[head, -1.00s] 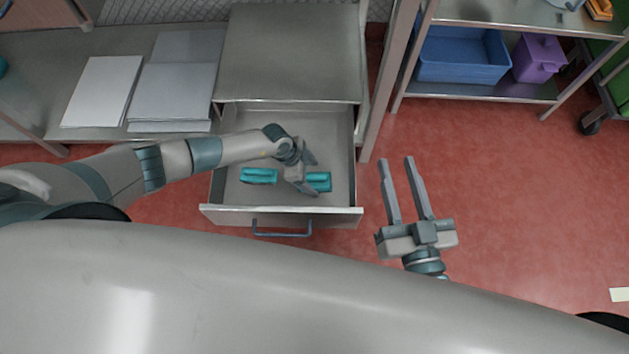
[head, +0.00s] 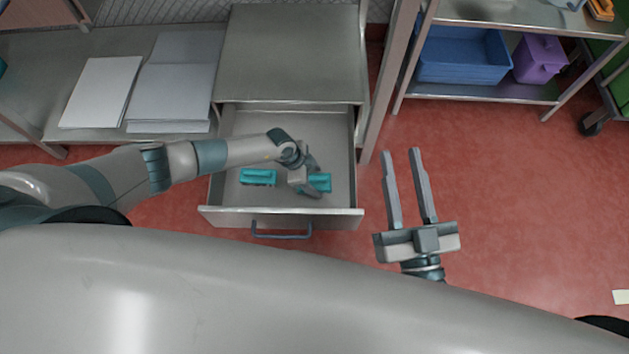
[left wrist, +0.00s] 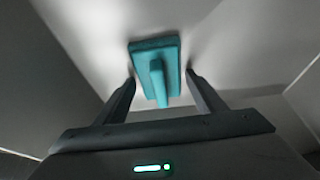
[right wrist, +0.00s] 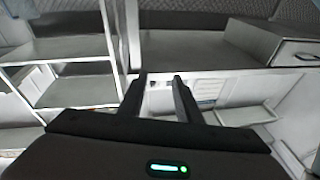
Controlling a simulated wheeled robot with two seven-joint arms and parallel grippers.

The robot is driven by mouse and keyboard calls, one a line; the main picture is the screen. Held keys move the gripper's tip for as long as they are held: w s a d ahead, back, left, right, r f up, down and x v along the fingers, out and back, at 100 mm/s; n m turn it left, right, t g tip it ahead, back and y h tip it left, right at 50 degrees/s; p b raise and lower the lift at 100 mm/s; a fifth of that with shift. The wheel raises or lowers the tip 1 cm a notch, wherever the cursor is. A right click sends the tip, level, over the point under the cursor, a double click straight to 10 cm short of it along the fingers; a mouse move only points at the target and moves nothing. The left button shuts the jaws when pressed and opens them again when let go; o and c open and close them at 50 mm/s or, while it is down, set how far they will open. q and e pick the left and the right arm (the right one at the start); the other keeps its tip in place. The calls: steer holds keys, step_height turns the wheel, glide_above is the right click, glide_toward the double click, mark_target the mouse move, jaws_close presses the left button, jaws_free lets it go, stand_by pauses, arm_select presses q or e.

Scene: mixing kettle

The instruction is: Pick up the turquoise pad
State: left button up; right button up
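Two turquoise pads lie in the open drawer in the head view: a left pad (head: 258,177) and a right pad (head: 320,182). My left gripper (head: 312,177) is down in the drawer at the right pad and partly covers it. In the left wrist view this pad (left wrist: 157,70), with its raised grip, shows between and beyond the two spread fingers of the left gripper (left wrist: 160,78). Gaps show on both sides, so it is not clamped. My right gripper (head: 402,154) is open and empty over the floor, right of the drawer.
The drawer (head: 228,209) has its front panel and handle (head: 282,236) towards me. White panels (head: 101,92) lie on the bench at left. A rack post stands right of the drawer. A blue bin (head: 462,58) and a purple container (head: 540,60) are on the shelf.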

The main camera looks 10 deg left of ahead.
mark_target(320, 177)
arm_select(q)
steer(key=c, duration=0.8)
steer(key=shift+r, duration=0.15)
arm_select(e)
steer(key=shift+f, duration=0.1)
